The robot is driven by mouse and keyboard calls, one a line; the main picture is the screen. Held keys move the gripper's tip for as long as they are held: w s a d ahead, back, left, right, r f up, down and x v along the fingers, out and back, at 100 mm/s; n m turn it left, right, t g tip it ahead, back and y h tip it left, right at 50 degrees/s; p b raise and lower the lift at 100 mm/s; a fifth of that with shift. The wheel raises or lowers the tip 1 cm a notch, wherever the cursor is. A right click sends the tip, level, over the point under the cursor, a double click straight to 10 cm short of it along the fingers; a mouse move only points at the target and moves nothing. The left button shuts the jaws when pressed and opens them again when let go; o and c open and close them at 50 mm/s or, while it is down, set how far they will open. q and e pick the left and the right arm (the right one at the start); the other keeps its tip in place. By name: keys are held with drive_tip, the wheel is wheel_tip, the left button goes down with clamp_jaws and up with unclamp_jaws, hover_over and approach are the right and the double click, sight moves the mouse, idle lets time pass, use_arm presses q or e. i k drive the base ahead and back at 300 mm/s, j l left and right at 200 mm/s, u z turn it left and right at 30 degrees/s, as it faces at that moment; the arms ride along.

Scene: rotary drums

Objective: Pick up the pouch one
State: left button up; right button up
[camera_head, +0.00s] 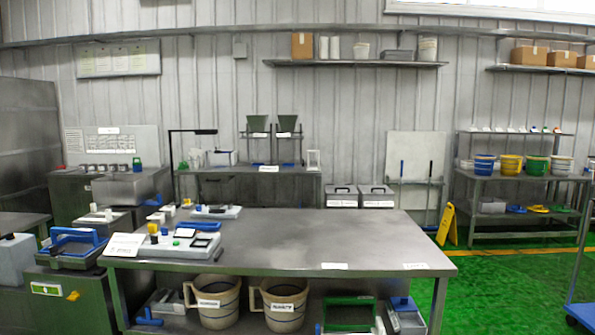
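I cannot make out anything that is clearly a pouch. The metal table (310,237) in front of me has a grey device (190,245) with coloured knobs and a dark panel at its left end. A white card (125,244) leans by this device. Two flat white labels (334,266) are at the front edge. Neither of my grippers is in view.
The table's middle and right are bare. Two labelled beige jugs (215,301) stand on its lower shelf. A yellow floor sign (446,224) stands behind its right end. Coloured buckets (510,164) stand on a right-hand rack. Green floor (500,285) is open at right.

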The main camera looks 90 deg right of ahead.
sight(193, 164)
drive_tip(key=z, duration=2.65)
drive_tip(key=i+l+z, duration=0.8)
drive_tip(key=l, duration=0.15)
drive_tip(key=i+l+z, duration=0.65)
drive_tip(key=i+z, duration=0.15)
drive_tip(key=i, duration=0.35)
drive_tip(key=i+z, duration=0.35)
drive_tip(key=i, duration=0.45)
drive_tip(key=i+u, duration=0.35)
drive_tip(key=i, duration=0.2)
drive_tip(key=i+u, duration=0.4)
drive_tip(key=i+l+u, duration=0.35)
drive_tip(key=i, duration=0.25)
drive_tip(key=i+j+u, duration=0.3)
drive_tip(key=i, duration=0.75)
drive_tip(key=i+l+u, duration=0.25)
drive_tip(key=i, duration=0.75)
drive_tip(key=i+u, duration=0.25)
drive_tip(key=i, duration=0.3)
drive_tip(key=i+u, duration=0.3)
drive_tip(key=i, duration=0.3)
drive_tip(key=i+l+u, duration=0.25)
drive_tip(key=i, duration=0.3)
drive_tip(key=i+j+u, duration=0.2)
drive_tip(key=i+u, duration=0.55)
drive_tip(key=i+j, duration=0.05)
drive_tip(key=i, duration=0.05)
